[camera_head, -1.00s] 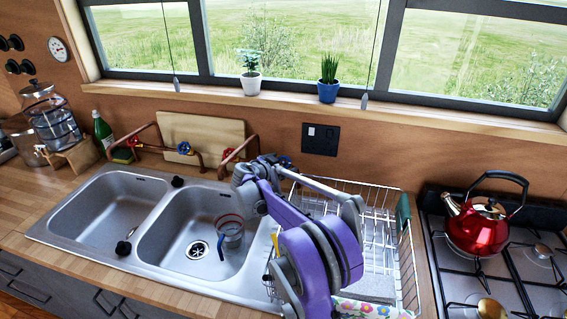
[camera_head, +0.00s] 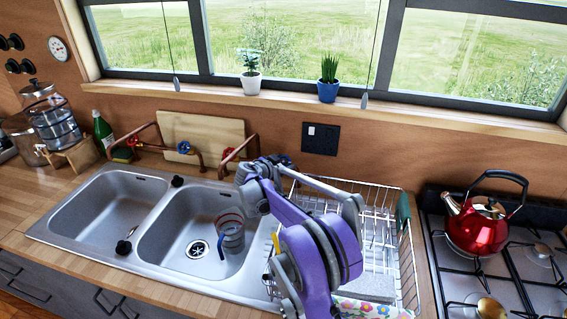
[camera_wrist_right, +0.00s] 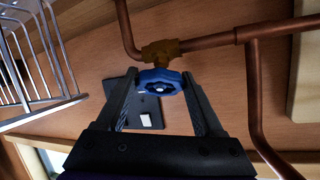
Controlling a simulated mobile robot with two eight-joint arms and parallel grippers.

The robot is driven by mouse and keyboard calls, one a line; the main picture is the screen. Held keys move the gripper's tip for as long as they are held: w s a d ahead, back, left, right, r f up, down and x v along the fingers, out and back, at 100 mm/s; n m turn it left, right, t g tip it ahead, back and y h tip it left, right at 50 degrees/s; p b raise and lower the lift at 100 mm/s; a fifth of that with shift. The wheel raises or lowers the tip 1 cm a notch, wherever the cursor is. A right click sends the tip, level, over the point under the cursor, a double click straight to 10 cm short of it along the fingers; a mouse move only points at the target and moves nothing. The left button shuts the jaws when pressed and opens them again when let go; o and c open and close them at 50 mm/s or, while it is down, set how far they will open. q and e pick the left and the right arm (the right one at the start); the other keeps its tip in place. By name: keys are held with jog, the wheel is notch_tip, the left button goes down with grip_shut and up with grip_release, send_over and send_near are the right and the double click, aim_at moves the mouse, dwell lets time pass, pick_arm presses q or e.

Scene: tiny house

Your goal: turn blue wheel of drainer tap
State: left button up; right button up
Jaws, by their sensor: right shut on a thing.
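The blue wheel (camera_wrist_right: 160,83) of the drainer tap sits on a brass valve (camera_wrist_right: 160,50) joined to copper pipe, seen in the right wrist view. My right gripper (camera_wrist_right: 160,80) is shut on the wheel, with one finger on each side of its rim. In the head view my right gripper (camera_head: 281,161) is at the wall behind the drainer, and my own wrist mostly hides the wheel there. My left gripper is out of view.
A wire dish drainer (camera_head: 402,235) stands below my right arm, right of the double sink (camera_head: 150,262). Another blue wheel (camera_head: 184,148) and a red wheel (camera_head: 228,153) are on pipes to the left. A red kettle (camera_head: 477,232) stands on the stove at right.

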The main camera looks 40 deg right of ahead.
jog(key=shift+n+t, duration=0.6)
jog(key=shift+n, duration=0.5)
jog(key=o, duration=1.4)
jog(key=shift+c, duration=0.2)
jog(key=v, duration=1.1)
jog(key=shift+r, duration=0.15)
jog(key=shift+w+d, duration=0.1)
jog(key=shift+d, duration=0.05)
